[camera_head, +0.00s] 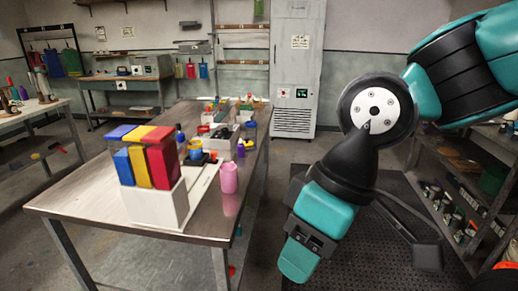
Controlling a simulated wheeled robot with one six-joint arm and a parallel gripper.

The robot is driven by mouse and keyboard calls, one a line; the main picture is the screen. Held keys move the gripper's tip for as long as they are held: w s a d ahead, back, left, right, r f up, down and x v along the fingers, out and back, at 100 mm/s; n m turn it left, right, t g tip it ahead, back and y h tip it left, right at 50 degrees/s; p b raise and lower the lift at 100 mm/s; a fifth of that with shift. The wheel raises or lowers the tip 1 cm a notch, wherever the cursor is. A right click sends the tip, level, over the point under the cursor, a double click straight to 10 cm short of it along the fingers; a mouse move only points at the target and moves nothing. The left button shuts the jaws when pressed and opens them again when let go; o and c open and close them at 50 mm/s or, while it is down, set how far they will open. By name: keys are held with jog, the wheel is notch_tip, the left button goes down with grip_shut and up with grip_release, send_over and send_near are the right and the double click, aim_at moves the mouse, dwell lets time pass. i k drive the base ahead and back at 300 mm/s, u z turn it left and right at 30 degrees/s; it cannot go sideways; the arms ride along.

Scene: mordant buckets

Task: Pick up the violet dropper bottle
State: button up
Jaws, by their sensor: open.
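A small violet object (241,148), which looks like the violet dropper bottle, stands near the right edge of the metal table (95,202), beyond a pink cylinder (228,178). It is too small for me to make out its dropper top. My gripper (297,262) is at the lower end of my arm, off the right side of the table, in front of and to the right of the violet object and well apart from it. It is open; I see nothing held, though its fingertips are hard to make out.
A white block (168,208) with blue, yellow and red boxes stands at the table's near end. Behind it are a blue bottle (180,134), small pots and trays. Shelves with jars (470,195) stand at right. The floor between the table and my arm is clear.

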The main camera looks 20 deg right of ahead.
aim_at(241, 147)
jog(key=z, duration=0.55)
jog(key=i, duration=1.2)
jog(key=u, duration=0.6)
